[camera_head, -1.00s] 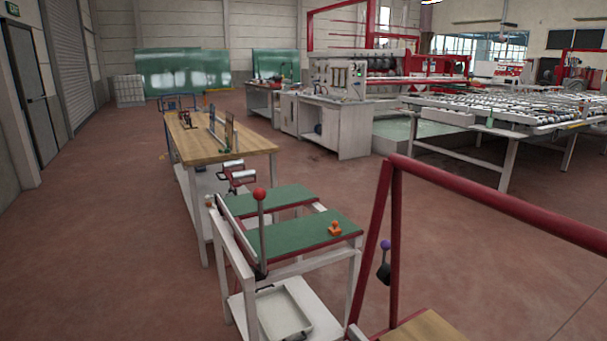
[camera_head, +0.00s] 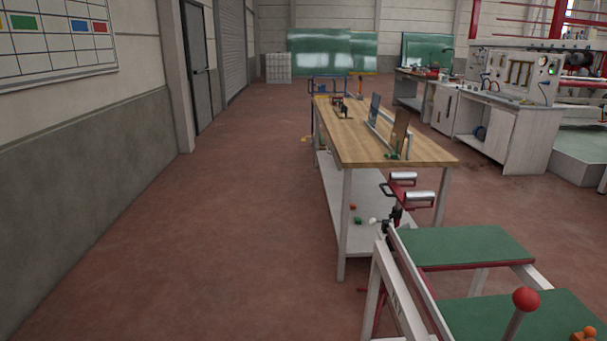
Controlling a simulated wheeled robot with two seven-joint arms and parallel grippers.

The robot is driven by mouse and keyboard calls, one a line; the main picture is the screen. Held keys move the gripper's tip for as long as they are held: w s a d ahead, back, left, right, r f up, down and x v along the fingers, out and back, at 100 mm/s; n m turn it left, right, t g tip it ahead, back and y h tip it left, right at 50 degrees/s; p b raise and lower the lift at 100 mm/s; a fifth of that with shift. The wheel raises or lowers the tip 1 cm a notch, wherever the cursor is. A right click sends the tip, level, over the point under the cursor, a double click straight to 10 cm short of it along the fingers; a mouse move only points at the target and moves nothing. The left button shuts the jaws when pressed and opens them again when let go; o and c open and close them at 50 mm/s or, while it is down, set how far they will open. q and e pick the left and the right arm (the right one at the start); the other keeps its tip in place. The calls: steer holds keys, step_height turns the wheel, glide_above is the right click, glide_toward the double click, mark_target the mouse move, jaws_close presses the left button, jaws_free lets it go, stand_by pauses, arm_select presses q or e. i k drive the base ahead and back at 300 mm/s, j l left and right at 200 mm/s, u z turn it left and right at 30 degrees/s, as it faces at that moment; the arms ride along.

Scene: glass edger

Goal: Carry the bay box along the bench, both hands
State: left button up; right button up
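A long wooden-topped bench (camera_head: 375,150) stands ahead, right of centre, with a white lower shelf. A rack with upright panels (camera_head: 388,128) and a small dark tool (camera_head: 341,107) are on its top. I cannot make out a bay box for certain in this view. Neither of my grippers shows.
A white-framed stand with green tops (camera_head: 465,246) and a red-ball lever (camera_head: 525,300) is at the near right. A red roller stand (camera_head: 402,188) stands by the bench's near end. The red floor (camera_head: 210,230) is clear on the left, up to the grey wall (camera_head: 80,190).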

mark_target(355, 140)
steer(key=i+u, duration=0.35)
steer(key=i, duration=1.7)
steer(key=i+j, duration=0.1)
steer(key=i, duration=2.35)
steer(key=i+j+z, duration=0.2)
steer(key=i, duration=0.3)
steer(key=i+z, duration=0.25)
steer(key=i, duration=0.3)
steer(key=i+j+z, duration=0.2)
steer(key=i, duration=0.3)
steer(key=i+j+z, duration=0.2)
steer(key=i+j, duration=0.25)
